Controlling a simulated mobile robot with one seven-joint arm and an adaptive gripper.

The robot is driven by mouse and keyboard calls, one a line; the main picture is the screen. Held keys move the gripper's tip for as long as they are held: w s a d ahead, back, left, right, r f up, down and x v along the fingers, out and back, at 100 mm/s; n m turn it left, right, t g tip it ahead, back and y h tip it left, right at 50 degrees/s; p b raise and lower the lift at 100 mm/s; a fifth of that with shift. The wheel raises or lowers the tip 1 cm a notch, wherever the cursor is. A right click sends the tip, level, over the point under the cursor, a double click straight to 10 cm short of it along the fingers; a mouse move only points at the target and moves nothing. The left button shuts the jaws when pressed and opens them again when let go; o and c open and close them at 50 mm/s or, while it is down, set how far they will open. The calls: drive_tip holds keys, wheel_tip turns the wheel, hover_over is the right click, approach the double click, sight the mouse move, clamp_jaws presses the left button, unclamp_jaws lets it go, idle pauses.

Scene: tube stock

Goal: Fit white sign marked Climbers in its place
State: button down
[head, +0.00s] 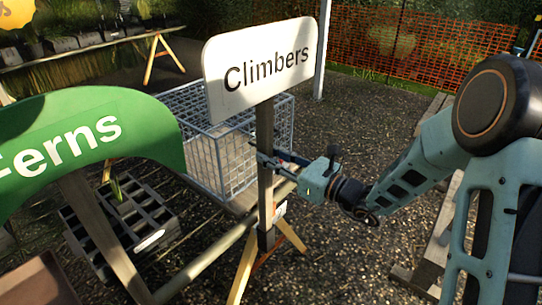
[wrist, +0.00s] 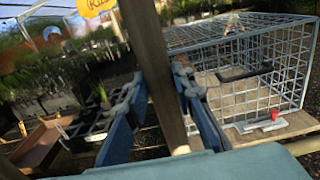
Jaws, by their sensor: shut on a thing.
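The white sign marked Climbers (head: 262,68) is upright at the top of a wooden post (head: 265,130). My gripper (head: 266,163) is shut on this post below the board. In the wrist view the post (wrist: 152,50) runs between the two blue fingers of my gripper (wrist: 158,82); the board is out of that view. The post's lower part passes in front of a trestle (head: 245,262) at the end of a bench. A dark piece shows at the post's foot, and I cannot tell whether the foot sits in a holder.
A wire cage (head: 207,160) stands on the bench behind the post, and it fills the right of the wrist view (wrist: 240,60). A green Ferns sign (head: 90,140) is close on the left. Black crates (head: 150,235) lie below it.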

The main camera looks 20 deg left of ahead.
drive_tip(key=shift+f+b, duration=1.05)
drive_tip(key=shift+f, duration=0.4)
drive_tip(key=shift+f+b, duration=0.45)
drive_tip(key=shift+b, duration=0.05)
drive_tip(key=c, duration=1.6)
unclamp_jaws()
drive_tip(key=shift+f, duration=0.15)
